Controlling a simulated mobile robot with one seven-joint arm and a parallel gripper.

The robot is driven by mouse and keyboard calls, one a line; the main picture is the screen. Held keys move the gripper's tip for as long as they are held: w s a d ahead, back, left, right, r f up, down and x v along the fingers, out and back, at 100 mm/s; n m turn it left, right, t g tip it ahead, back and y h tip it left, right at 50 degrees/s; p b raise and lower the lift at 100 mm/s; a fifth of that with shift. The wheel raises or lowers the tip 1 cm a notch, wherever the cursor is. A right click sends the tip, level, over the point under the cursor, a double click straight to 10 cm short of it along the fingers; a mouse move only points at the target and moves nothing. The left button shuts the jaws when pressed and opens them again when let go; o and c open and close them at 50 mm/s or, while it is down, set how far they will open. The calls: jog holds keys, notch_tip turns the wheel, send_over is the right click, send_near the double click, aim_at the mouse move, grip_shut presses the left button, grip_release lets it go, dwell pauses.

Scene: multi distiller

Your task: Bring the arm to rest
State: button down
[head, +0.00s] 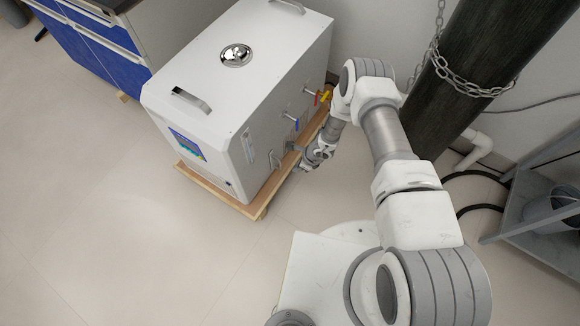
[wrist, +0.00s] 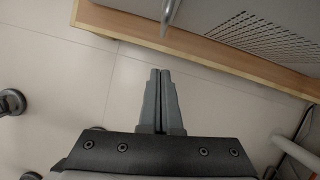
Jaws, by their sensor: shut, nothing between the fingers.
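My gripper (wrist: 158,72) is shut and empty in the wrist view, its two grey fingers side by side over the pale floor. In the head view my gripper (head: 298,163) hangs low beside the right side of the white distiller (head: 215,98). My arm is bent, reaching up and then down to it. In the wrist view the fingertips lie close to the wooden base edge (wrist: 195,50) and a grey metal handle or rod (wrist: 171,15). I cannot tell whether they touch.
The distiller stands on a wooden base (head: 245,208), with blue, red and yellow valve handles (head: 323,96) on its side. A dark chained cylinder (head: 475,65) and a grey metal shelf (head: 540,190) stand right. A blue cabinet (head: 90,45) is at the back left. The left floor is clear.

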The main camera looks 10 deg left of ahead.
jog(key=p+v, duration=0.3)
jog(key=v, duration=0.5)
jog(key=shift+r, duration=0.15)
jog(key=shift+w, duration=0.1)
jog(key=w+a+r+n+t+y, duration=0.1)
jog(key=w+r+n, duration=0.35)
jog(key=r, duration=1.05)
jog(key=w+a+r+n+t+y, duration=0.1)
jog(key=w+r+n, duration=0.35)
jog(key=r, duration=0.95)
jog(key=s+d+r+n, duration=0.2)
jog(key=s+d+r, duration=0.1)
jog(key=r, duration=0.6)
jog(key=s+d+r+n+h, duration=0.1)
jog(key=s+d+r+n, duration=0.15)
jog(key=r, duration=0.65)
jog(key=s+d+r+n, duration=0.2)
jog(key=s+d+r, duration=0.15)
jog(key=r, duration=0.55)
jog(key=s+d+r+n+t+h, duration=0.2)
jog(key=s+d+r+h, duration=0.15)
jog(key=s+d, duration=0.45)
jog(key=s+d+r+n+t+h, duration=0.15)
jog(key=s+d+r, duration=0.3)
jog(key=s, duration=0.45)
notch_tip(320, 180, up, 19)
jog(key=p, duration=1.9)
jog(key=shift+n, duration=0.4)
